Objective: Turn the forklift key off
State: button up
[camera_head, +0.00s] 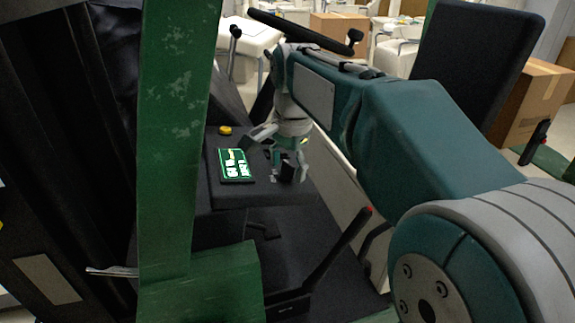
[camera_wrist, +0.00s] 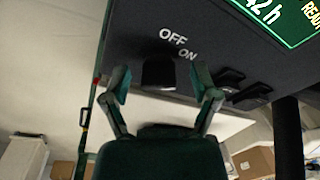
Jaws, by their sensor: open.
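The forklift key (camera_wrist: 159,73) is a dark knob on the black dashboard panel (camera_wrist: 200,22), beside white OFF and ON labels in the wrist view. My gripper (camera_wrist: 165,84) is open, with one finger to the left of the key and one to the right. Both fingers look apart from the key. In the head view my gripper (camera_head: 288,172) is at the dashboard's right part, and the key is not clear there. A green-lit display (camera_head: 235,164) lies left of my gripper, and its corner shows in the wrist view (camera_wrist: 282,15).
A yellow button (camera_head: 225,130) sits on the dash behind the display. Dark switches (camera_wrist: 240,88) lie right of the key. The steering wheel (camera_head: 305,33) is above and behind, and a green post (camera_head: 172,130) stands at left. Cardboard boxes (camera_head: 338,27) are in the background.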

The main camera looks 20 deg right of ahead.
grip_shut()
jog(key=shift+n, duration=0.4)
jog(key=n+t, duration=0.1)
jog(key=n, duration=0.4)
jog(key=shift+d+n+y, duration=0.1)
jog(key=shift+n+y, duration=0.2)
jog(key=shift+y, duration=0.1)
jog(key=n+y, duration=0.1)
jog(key=n, duration=0.4)
jog(key=shift+s, duration=0.1)
jog(key=shift+n, duration=0.4)
